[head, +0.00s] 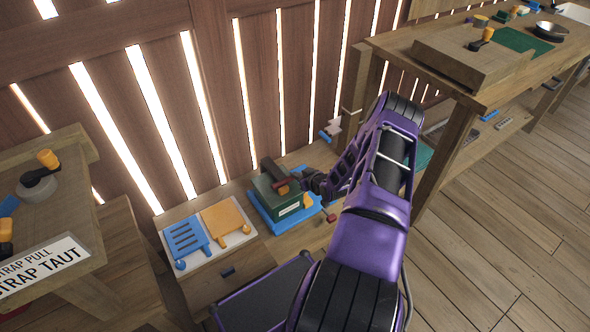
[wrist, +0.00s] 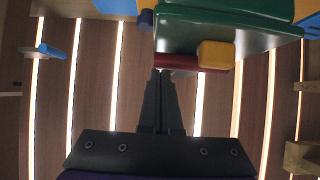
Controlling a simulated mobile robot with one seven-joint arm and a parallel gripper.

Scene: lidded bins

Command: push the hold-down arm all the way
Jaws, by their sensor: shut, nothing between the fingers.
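A green lidded bin (head: 268,199) stands on a blue base (head: 262,217) on the low bench. A dark bar (head: 270,171) with a dark red piece (head: 288,187) lies over its top; this looks like the hold-down arm, but its far end is hard to make out. A yellow-orange block (head: 308,200) sits at the bin's right side. My gripper (head: 308,182) is shut and empty at the bin's right. In the wrist view its fingertips (wrist: 160,76) are at the red bar (wrist: 177,62), close to or touching it. The green bin (wrist: 225,12) and yellow block (wrist: 216,54) are just beyond.
A white tray (head: 207,259) with a blue slotted piece (head: 187,240) and an orange board (head: 226,219) lies left of the bin. A small red knob (head: 329,217) is at its right. A slatted wall stands behind. A taller bench (head: 440,75) stands right.

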